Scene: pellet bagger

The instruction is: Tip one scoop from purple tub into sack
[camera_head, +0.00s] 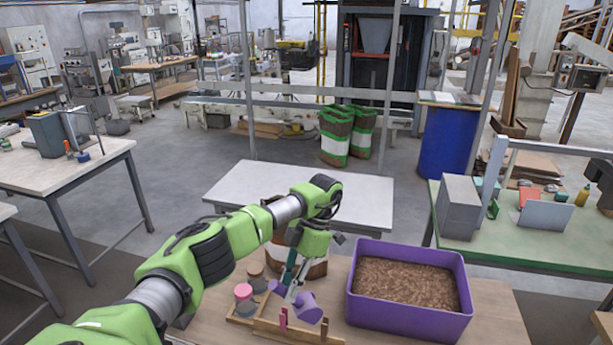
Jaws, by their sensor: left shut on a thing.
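The purple tub (464,297) stands on the wooden bench at the lower middle right, filled with brown pellets (405,285). My left gripper (289,283) points down to the left of the tub, shut on a purple scoop (308,308). The scoop is at the wooden rack; I cannot tell whether it touches the rack. Its inside is not clearly visible. A brown and white open-topped container (317,269), probably the sack, stands just behind the gripper and is partly hidden by my left arm. My right gripper is not in view.
A wooden rack (290,332) holds a pink-lidded jar (244,299) and a brown-lidded jar (256,276) left of the scoop. A pale table (350,199) stands behind. A green-topped table (540,240) with grey boxes is at right. The bench right of the tub is clear.

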